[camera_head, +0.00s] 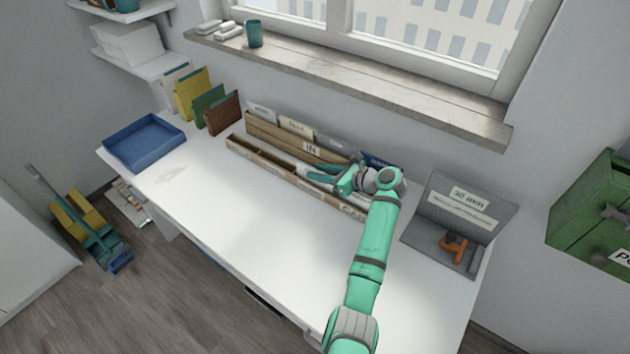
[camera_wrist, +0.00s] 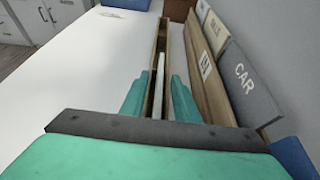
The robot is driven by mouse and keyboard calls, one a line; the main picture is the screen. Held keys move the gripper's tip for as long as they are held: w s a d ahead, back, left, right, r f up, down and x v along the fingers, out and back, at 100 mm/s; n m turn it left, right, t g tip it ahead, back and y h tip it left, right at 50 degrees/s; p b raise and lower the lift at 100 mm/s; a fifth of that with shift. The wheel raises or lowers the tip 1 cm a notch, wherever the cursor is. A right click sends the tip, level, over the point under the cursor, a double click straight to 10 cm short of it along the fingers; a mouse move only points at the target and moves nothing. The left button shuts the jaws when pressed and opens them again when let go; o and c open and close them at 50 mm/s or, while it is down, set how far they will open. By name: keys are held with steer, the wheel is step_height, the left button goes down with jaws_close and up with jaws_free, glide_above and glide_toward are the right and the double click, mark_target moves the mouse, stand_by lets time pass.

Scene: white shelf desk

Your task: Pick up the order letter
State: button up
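A long wooden organizer (camera_head: 262,157) stands on the white desk against the wall side; its front slot runs between the fingers in the wrist view. A thin white edge (camera_wrist: 157,88), perhaps a letter seen edge-on, stands in that slot. I cannot read any writing on it, so I cannot tell if it is the order letter. My gripper (camera_head: 320,173) is over the organizer's front slot. In the wrist view my gripper (camera_wrist: 157,92) has its two teal fingers apart, one each side of the white edge, with visible gaps. Its far end is partly hidden.
Labelled dividers stand in the back row, including a grey CAR card (camera_wrist: 246,85). A blue tray (camera_head: 145,143) and upright coloured folders (camera_head: 208,105) are at the left. A grey stand with an orange item (camera_head: 458,247) is at the right. The desk front is clear.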

jaws_close()
